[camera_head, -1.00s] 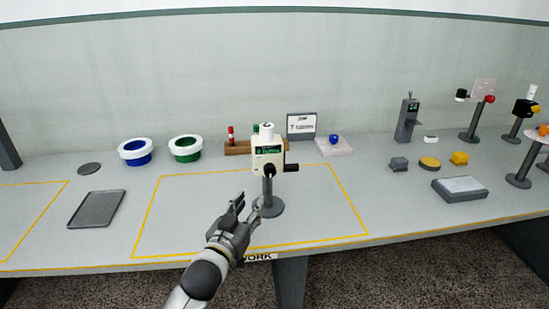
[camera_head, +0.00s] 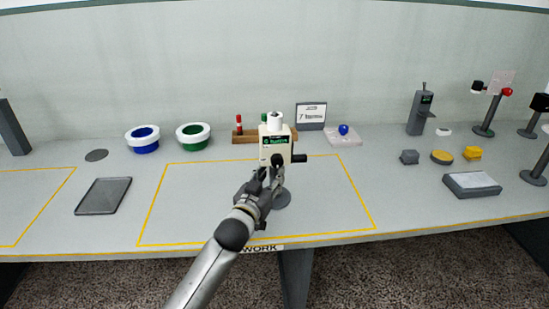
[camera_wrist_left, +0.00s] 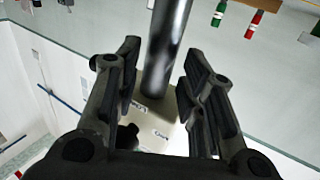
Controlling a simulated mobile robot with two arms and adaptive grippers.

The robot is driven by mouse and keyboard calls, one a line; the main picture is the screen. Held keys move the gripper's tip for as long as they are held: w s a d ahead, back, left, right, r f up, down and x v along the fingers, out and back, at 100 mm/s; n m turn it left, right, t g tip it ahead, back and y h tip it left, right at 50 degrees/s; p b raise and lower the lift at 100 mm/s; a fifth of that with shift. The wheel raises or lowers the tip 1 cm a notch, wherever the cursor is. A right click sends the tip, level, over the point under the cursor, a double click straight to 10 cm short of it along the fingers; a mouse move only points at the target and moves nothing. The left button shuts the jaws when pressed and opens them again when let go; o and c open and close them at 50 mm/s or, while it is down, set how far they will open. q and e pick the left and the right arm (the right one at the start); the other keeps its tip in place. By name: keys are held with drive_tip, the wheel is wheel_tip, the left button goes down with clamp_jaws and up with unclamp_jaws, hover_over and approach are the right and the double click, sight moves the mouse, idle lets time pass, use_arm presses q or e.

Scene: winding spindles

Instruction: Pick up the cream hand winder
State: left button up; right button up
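The cream hand winder (camera_head: 275,146) stands upright on a grey post with a round base (camera_head: 282,199), inside the yellow-outlined area. It has a green label and a dark crank knob on its right. My left gripper (camera_head: 268,178) is just below the winder's body, at the post. In the left wrist view, my left gripper (camera_wrist_left: 162,50) is open, with a finger on each side of the grey post (camera_wrist_left: 167,45). The cream body (camera_wrist_left: 155,125) shows between and beyond the fingers. I cannot tell whether either finger touches. My right gripper is not in view.
A wooden rack (camera_head: 247,136) with red and green spindles and a sign (camera_head: 311,116) stand behind the winder. Blue (camera_head: 143,139) and green (camera_head: 193,136) white-rimmed bowls and a grey tray (camera_head: 103,196) are left. The outlined area is otherwise clear.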

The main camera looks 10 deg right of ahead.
sight(273, 172)
use_arm(q)
drive_tip(key=shift+x, duration=1.65)
drive_tip(key=shift+f, duration=0.1)
clamp_jaws()
drive_tip(key=shift+r, duration=0.2)
